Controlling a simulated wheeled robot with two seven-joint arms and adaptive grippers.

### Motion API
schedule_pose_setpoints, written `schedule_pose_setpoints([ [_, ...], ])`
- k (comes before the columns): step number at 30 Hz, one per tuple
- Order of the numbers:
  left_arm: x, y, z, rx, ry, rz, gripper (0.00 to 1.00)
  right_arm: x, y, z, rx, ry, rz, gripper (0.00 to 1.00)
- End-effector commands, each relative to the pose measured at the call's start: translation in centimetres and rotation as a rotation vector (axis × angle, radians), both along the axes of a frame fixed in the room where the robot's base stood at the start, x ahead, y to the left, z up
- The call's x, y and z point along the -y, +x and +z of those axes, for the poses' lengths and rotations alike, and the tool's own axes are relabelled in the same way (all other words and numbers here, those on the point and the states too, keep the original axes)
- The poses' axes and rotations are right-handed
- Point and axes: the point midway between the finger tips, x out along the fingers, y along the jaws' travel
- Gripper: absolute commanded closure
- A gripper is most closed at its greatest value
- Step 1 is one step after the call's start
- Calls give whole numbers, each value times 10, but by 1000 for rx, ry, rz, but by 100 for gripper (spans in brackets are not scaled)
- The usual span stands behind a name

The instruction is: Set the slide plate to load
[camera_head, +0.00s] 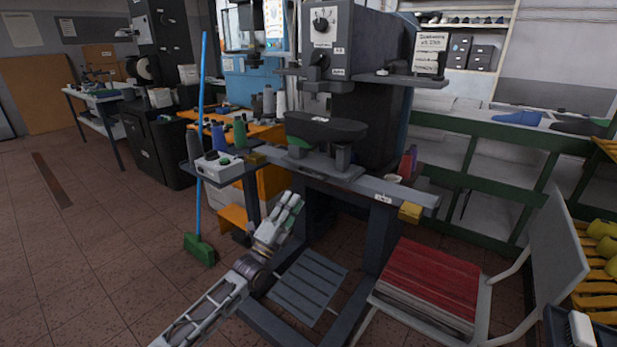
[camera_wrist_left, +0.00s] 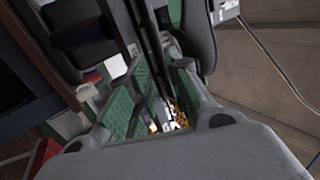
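The press machine (camera_head: 365,110) stands in the middle of the head view. Its slide rail (camera_head: 365,188) runs across the front, with a yellow block (camera_head: 410,212) at the right end and another (camera_head: 256,158) at the left. The slide plate (camera_head: 318,163) appears to lie on the rail, left of its middle, under the dark oval press head (camera_head: 325,128). A small label sits on the rail's right part, too small to read. My left gripper (camera_head: 291,199) is below and in front of the rail, apart from it. In the left wrist view its fingers (camera_wrist_left: 160,75) are open and empty. My right gripper is not visible.
A blue-handled broom (camera_head: 200,248) stands on the floor at left. A slatted footboard (camera_head: 308,285) lies low below the rail.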

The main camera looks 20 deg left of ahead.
Motion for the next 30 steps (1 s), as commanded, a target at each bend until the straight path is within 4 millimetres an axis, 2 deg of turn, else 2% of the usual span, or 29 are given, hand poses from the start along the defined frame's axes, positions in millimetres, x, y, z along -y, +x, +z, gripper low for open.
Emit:
schedule_pose_setpoints([
  [30, 22, 63, 44, 2, 0, -1, 81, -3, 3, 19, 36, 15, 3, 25],
])
